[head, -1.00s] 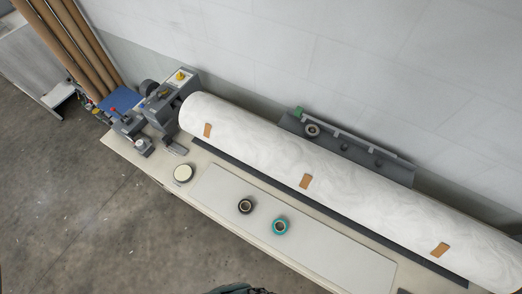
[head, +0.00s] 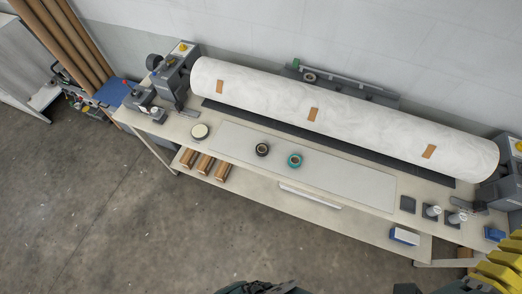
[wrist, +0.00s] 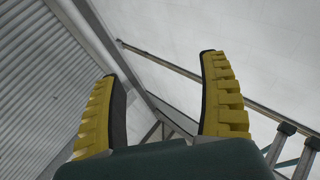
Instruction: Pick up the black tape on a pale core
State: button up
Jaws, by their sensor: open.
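The black tape on a pale core (head: 262,150) lies flat on the light grey mat (head: 345,178) on the bench. A teal tape roll (head: 294,161) lies just right of it, apart from it. My gripper shows in the wrist view (wrist: 160,75), with two yellow ribbed fingers spread wide and nothing between them. That view faces walls and beams, with no tape in it. Yellow finger parts also show at the lower right edge of the head view, far from the black tape.
A large white roll (head: 345,105) lies along the back of the bench. A pale-topped round roll (head: 200,131) sits left of the mat. Grey stands (head: 432,211) and a blue box (head: 404,236) are at the right. Brown rolls (head: 205,164) lie on the lower shelf.

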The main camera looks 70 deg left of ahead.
jog(key=shift+o, duration=0.3)
jog(key=o, duration=0.3)
